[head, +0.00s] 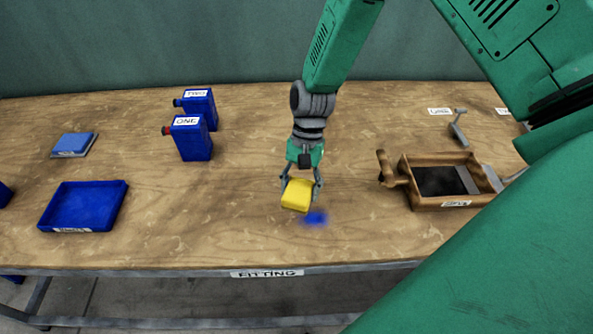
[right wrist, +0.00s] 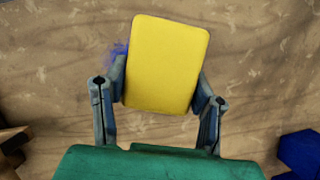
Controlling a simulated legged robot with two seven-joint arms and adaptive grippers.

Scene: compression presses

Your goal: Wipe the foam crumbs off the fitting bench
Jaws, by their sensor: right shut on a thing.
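The fitting bench (head: 230,225) is a wooden top with a FITTING label on its front edge. My right gripper (head: 301,190) is over the bench's middle, shut on a yellow sponge-like block (head: 297,195). The block also fills the centre of the right wrist view (right wrist: 167,64), between both fingers. A blurred blue patch (head: 316,217), perhaps the foam crumbs, lies on the bench just right of and nearer than the block. In the right wrist view the patch (right wrist: 118,49) shows beside the block's left edge. I cannot tell if the block touches the bench. My left gripper is not in view.
Blue canisters labelled ONE (head: 193,141) and TWO (head: 201,107) stand left of the gripper. A blue tray (head: 121,200) and a blue pad (head: 75,144) lie further left. A wooden box with a handle (head: 408,205) stands to the right. The bench around the patch is clear.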

